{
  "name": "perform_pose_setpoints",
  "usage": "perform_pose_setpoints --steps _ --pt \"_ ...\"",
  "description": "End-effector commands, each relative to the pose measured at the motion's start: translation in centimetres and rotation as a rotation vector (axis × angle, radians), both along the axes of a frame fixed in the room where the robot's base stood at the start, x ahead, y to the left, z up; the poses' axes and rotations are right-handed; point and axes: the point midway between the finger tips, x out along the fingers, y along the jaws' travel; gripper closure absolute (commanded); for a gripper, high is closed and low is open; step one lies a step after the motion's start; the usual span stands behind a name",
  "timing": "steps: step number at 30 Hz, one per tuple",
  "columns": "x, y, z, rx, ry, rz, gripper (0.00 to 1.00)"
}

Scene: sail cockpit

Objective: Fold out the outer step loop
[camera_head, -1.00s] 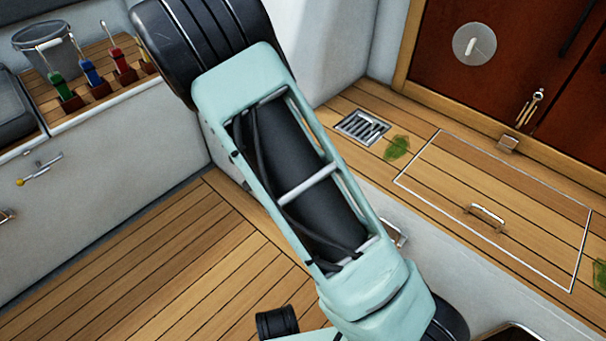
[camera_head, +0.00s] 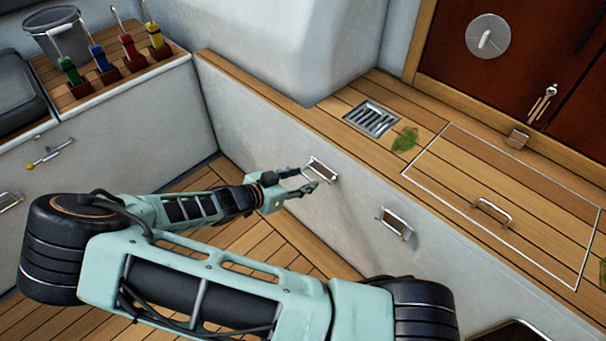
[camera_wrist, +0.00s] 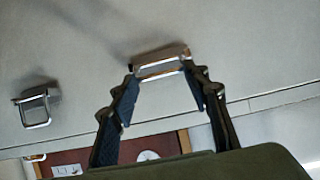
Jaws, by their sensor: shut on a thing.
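Two small metal step loops are mounted on the pale side wall below the teak bench. The far-left loop (camera_head: 322,170) is at my gripper (camera_head: 307,179); the other loop (camera_head: 394,224) is to the right and apart from it. In the wrist view, my gripper's fingers (camera_wrist: 160,76) are spread to the width of the near loop (camera_wrist: 162,68), one at each end of it, and are shut on it. The second loop (camera_wrist: 34,108) shows at left there. How far the held loop is tilted from the wall is hard to tell.
A teak bench with a drain grate (camera_head: 371,118), a leaf (camera_head: 405,139) and a framed hatch (camera_head: 500,200) lies above the wall. The plank floor (camera_head: 335,262) below is clear.

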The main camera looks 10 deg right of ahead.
Motion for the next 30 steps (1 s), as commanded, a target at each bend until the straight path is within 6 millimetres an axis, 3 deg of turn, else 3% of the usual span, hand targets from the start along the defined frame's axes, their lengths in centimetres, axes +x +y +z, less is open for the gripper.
perform_pose_setpoints --steps 15,30 --pt "0.1 0.5 -2.7 -0.264 -0.195 0.006 0.81" --pt "0.0 0.4 -3.8 -0.394 -0.286 0.002 0.81"
